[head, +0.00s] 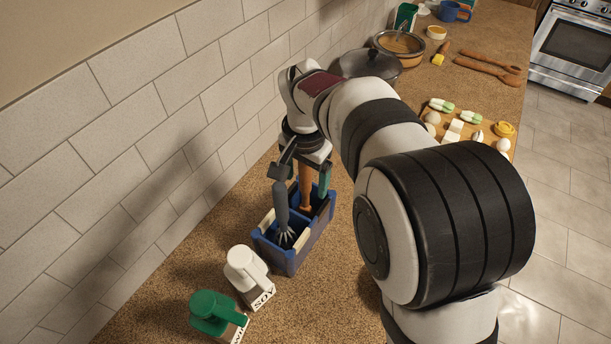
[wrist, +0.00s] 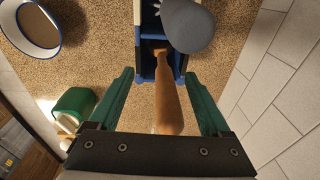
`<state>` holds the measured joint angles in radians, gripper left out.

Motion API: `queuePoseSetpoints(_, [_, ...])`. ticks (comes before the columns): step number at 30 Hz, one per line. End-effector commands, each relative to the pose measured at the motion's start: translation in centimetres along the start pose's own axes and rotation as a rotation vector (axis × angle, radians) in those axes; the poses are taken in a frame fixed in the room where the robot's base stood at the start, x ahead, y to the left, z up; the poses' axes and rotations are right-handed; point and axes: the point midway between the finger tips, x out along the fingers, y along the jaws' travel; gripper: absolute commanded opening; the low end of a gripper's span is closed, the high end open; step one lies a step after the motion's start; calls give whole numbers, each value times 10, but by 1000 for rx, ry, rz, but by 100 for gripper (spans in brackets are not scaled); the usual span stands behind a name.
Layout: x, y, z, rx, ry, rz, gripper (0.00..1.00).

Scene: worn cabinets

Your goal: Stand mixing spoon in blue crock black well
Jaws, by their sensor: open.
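The blue crock (head: 277,258) stands on the counter near the tiled wall and has separate wells. A grey-handled whisk (head: 281,203) stands in its near well; its handle also shows in the wrist view (wrist: 188,27). The wooden mixing spoon (head: 305,187) is upright at the far part of the crock. In the wrist view the spoon (wrist: 172,95) runs down toward the crock's dark well (wrist: 152,50), its lower end seeming inside. My gripper (wrist: 158,75) is open, its green fingers apart on either side of the spoon, with gaps visible. The well's floor is hidden.
A white SOY bottle (head: 247,268) and a green-topped bottle (head: 217,312) stand in front of the crock. A lidded pot (head: 369,66), a bowl (head: 399,47) and a food board (head: 463,128) lie beyond. The tiled wall is close on the left.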

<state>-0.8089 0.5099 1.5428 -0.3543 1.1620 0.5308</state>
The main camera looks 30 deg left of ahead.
Motion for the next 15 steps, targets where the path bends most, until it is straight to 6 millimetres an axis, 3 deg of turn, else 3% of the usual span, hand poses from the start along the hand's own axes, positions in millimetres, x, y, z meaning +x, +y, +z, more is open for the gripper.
queuePoseSetpoints(10, [-1, 0, 0, 0, 0, 0, 82])
queuePoseSetpoints(15, [-15, 0, 0, 0, 1, -1, 82])
